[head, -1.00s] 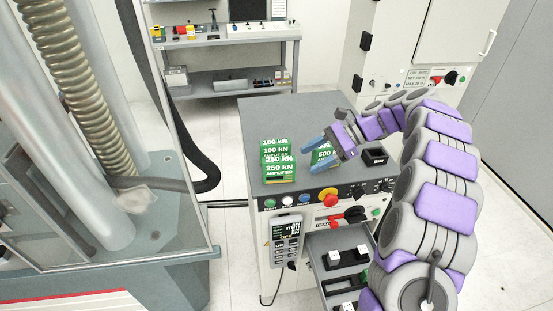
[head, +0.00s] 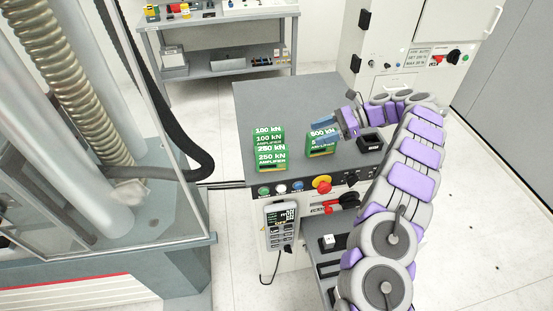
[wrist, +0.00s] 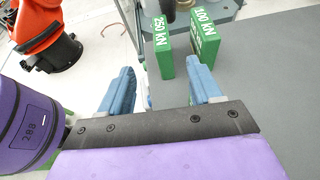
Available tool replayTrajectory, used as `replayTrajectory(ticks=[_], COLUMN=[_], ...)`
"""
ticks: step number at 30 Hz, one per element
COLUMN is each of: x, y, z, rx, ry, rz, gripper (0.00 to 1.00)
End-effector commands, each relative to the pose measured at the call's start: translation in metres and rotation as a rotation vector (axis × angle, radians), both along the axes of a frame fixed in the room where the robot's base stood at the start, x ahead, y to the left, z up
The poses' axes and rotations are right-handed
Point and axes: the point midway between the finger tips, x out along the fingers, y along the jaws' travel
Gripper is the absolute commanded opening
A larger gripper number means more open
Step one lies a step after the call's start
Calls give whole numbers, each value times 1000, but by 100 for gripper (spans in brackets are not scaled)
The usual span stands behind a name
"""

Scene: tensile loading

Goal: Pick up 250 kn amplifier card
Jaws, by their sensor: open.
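The 250 kN amplifier card (head: 270,158) is a green block with white lettering, standing on the grey console top (head: 290,100) in front of the 100 kN card (head: 268,134). The 500 kN card (head: 318,147) stands to their right, partly hidden by my gripper. My gripper (head: 322,126) is open with blue fingers, to the right of the 250 kN card and apart from it. In the wrist view, the 250 kN card (wrist: 163,48) shows beyond the gap between my empty fingers (wrist: 163,82), and the 100 kN card (wrist: 205,36) stands to its right.
A red emergency button (head: 323,184) and other controls line the console's front edge. A handheld pendant (head: 281,226) hangs there. A black square holder (head: 369,143) is to the right. The testing machine's clear guard (head: 170,110) stands left. The console's back left is clear.

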Motion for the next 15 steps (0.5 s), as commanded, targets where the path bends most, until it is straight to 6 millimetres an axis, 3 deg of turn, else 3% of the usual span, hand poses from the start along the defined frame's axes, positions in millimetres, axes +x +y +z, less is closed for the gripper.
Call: replayTrajectory(ticks=[6, 15], x=[-5, -10], y=[40, 78], z=[-12, -33], rx=[-4, 5], ry=[2, 5], rz=[6, 6], gripper=[64, 64])
